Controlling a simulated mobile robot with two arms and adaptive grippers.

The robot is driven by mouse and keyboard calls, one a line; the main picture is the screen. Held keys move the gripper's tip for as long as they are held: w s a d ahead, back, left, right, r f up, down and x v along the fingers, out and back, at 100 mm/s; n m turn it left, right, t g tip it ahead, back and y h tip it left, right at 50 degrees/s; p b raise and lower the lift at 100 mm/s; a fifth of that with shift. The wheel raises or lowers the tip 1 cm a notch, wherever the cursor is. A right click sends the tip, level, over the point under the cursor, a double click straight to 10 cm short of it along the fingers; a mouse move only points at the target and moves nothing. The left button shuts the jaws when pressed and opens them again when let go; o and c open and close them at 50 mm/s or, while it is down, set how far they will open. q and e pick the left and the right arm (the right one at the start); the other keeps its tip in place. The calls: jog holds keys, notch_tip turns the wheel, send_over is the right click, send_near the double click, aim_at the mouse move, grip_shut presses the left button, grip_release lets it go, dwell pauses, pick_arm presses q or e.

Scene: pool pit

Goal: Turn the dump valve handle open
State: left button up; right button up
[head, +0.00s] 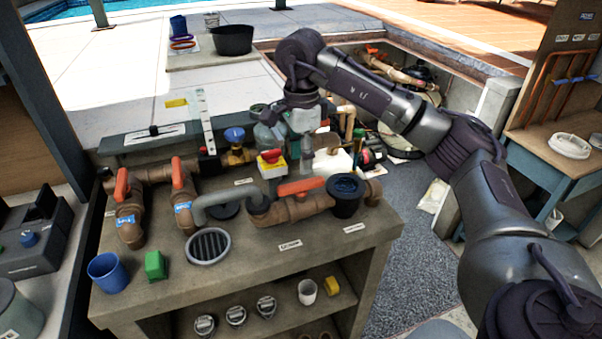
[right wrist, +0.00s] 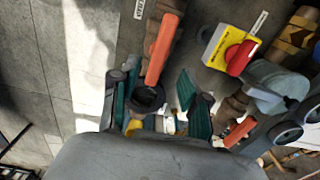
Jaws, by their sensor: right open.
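An orange-red lever handle (head: 300,187) lies along a brown pipe valve near the front of the bench, beside a black round cup (head: 345,192). I take it for the dump valve handle; I cannot read its label. My right gripper (head: 306,164) hangs above and behind it, pointing down. In the right wrist view the gripper (right wrist: 160,108) is open, with its two green-padded fingers apart. The black cup (right wrist: 148,97) shows between them, and the orange handle (right wrist: 162,48) lies beyond the fingertips. I see no contact with the handle. My left gripper is out of view.
Two upright valves with orange handles (head: 122,185) (head: 178,172) stand at the left. A yellow box with a red knob (head: 271,161) stands close to the gripper. A blue cup (head: 108,272), green block (head: 154,265) and round grate (head: 209,246) sit at the front.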

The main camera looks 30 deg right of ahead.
aim_at(301, 182)
notch_tip(301, 182, up, 6)
jog(key=shift+f, duration=0.15)
dwell(0.6)
